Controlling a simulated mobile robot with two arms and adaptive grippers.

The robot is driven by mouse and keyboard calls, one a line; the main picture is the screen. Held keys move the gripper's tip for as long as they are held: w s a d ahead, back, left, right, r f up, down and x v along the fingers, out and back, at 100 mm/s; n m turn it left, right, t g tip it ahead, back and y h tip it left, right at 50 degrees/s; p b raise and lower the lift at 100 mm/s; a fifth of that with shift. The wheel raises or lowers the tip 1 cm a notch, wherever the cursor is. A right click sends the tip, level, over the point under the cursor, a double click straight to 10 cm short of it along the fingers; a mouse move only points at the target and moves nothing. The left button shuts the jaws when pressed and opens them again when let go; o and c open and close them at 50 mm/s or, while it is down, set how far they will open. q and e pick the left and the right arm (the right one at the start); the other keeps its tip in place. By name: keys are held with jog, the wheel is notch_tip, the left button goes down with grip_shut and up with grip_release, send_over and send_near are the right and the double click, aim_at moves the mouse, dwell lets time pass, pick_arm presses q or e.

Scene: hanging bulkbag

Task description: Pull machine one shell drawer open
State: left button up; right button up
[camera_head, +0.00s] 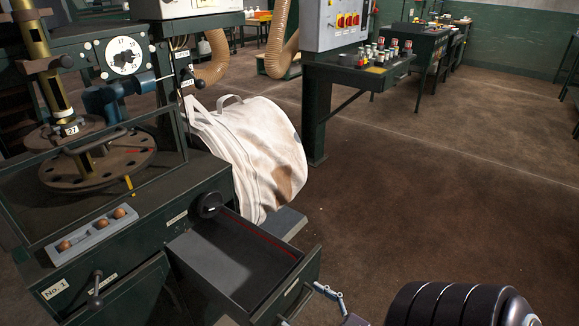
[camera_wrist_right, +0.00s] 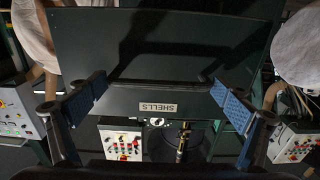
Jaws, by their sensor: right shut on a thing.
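Machine one (camera_head: 130,210), labelled "No.1", stands at the left in the head view. Its dark green shell drawer (camera_head: 235,262) is pulled well out from the body, and its inside looks empty, with a red line along one inner wall. My right gripper (camera_head: 303,304) is at the drawer's front panel, with its fingers set wide apart and shut on it. In the right wrist view, the blue finger pads of the gripper (camera_wrist_right: 158,102) sit on either side of the front panel and its "SHELLS" label (camera_wrist_right: 158,107). My left gripper is not in view.
A white bulk bag (camera_head: 255,150) hangs behind the drawer, beside the machine. A control cabinet (camera_head: 335,25) with a button shelf (camera_head: 360,70) stands at the back. Brown floor at the right is clear.

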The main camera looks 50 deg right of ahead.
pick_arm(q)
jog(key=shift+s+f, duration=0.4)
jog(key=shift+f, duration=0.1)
pick_arm(e)
jog(key=shift+s+d, duration=0.1)
jog(key=shift+s, duration=0.75)
jog(key=o, duration=1.4)
jog(key=shift+c, duration=0.2)
jog(key=s, duration=1.2)
jog(key=shift+d, duration=0.45)
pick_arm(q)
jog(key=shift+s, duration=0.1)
